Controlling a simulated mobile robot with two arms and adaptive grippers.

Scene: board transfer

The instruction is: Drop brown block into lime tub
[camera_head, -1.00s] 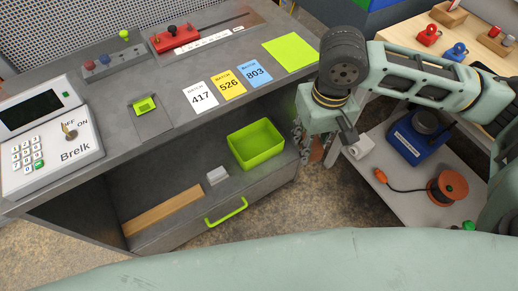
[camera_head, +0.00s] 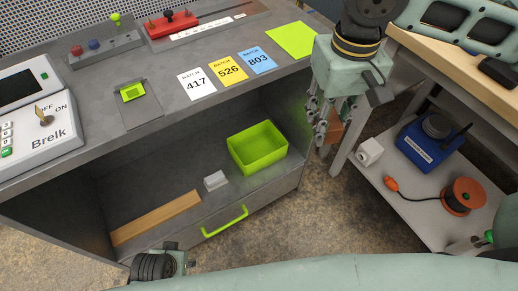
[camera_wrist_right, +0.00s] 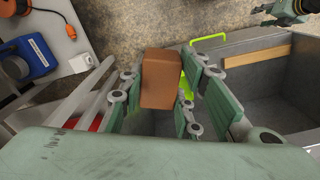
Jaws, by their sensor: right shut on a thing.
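The brown block (camera_wrist_right: 161,78) is held between the fingers of my right gripper (camera_wrist_right: 163,84) in the right wrist view. In the head view, part of the block (camera_head: 335,131) shows behind the fingers of my right gripper (camera_head: 321,128). The gripper is to the right of the lime tub and apart from it. The empty lime tub (camera_head: 263,164) stands on the shelf inside the grey bench; in the wrist view it is mostly hidden behind the block and fingers. My left gripper (camera_head: 170,260) shows partly at the bottom of the head view; its fingers are unclear.
A white block (camera_head: 215,180) and a wooden plank (camera_head: 157,217) lie left of the tub. The benchtop (camera_head: 175,122) overhangs the shelf. A lime handle (camera_head: 226,222) is on the front. A side cart (camera_head: 405,190) with a blue device (camera_head: 430,142) stands at right.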

